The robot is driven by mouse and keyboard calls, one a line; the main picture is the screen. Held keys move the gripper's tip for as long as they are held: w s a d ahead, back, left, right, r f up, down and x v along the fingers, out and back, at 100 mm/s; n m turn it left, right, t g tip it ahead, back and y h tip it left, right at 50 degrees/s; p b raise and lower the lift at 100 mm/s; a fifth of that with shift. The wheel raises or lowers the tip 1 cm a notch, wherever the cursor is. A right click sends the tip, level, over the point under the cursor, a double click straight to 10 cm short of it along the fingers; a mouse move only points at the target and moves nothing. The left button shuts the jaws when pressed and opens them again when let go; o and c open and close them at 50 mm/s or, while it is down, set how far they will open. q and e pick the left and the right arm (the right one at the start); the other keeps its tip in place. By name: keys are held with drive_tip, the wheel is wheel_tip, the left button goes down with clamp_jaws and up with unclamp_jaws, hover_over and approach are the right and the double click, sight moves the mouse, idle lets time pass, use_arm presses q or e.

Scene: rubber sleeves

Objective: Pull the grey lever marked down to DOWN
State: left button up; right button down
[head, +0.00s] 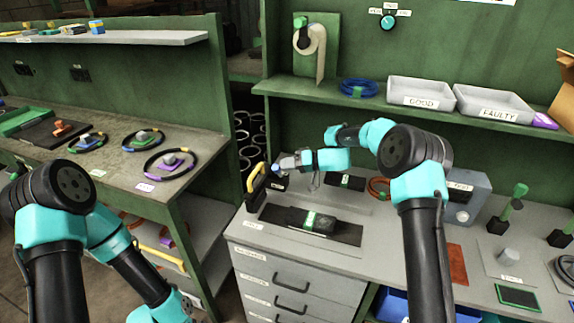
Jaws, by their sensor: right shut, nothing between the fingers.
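My right arm reaches left across the bench, and its gripper (281,165) is shut and empty. It is over the back left of the bench, just right of an upright black piece with a yellow handle (257,177). A small dark box with a white label (278,184) sits right below the gripper. I cannot make out a grey lever clearly; the gripper and forearm cover part of this area. Whether the gripper touches anything there cannot be told. My left arm is at the lower left, and its gripper is out of the frame.
A black mat (275,215) with a dark green-labelled block (320,222) lies in front. A shelf above holds the GOOD tray (420,103) and FAULTY tray (494,115). Green-handled levers (513,207) and a grey cone (508,257) stand at the right. Drawers (290,283) are below.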

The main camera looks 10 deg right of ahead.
drive_tip(key=v, duration=1.7)
drive_tip(key=shift+d, duration=0.2)
